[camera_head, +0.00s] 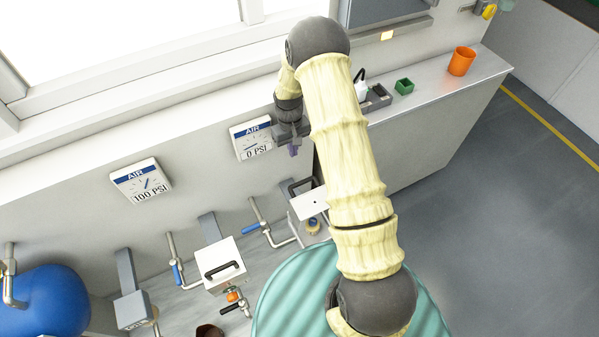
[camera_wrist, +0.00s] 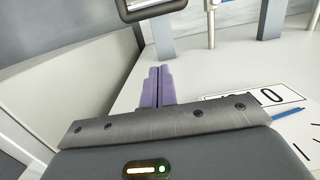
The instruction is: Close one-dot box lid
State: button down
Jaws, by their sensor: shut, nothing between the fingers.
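The box lid with one black dot (camera_head: 309,203) is a white plate beside the wall in the head view. It looks raised and tilted open, with a dark handle (camera_head: 300,187) at its far side. A dark handle-like frame (camera_wrist: 158,8) shows at the top edge there, beyond the fingertips.
The 0 PSI gauge (camera_head: 253,138) is close to my gripper. A second white box (camera_head: 220,264) with a black handle stands left, lid down. Blue-handled valve levers (camera_head: 254,228) stand between them.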

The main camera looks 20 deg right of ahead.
notch_tip(320, 180, down, 10)
jog(key=s, duration=0.2)
jog(key=s+r+p, duration=0.1)
jog(key=s+d+p, duration=0.1)
jog(key=shift+s+r, duration=0.25)
jog(key=shift+r, duration=0.15)
jog(key=shift+a, duration=0.15)
jog(key=shift+w, duration=0.1)
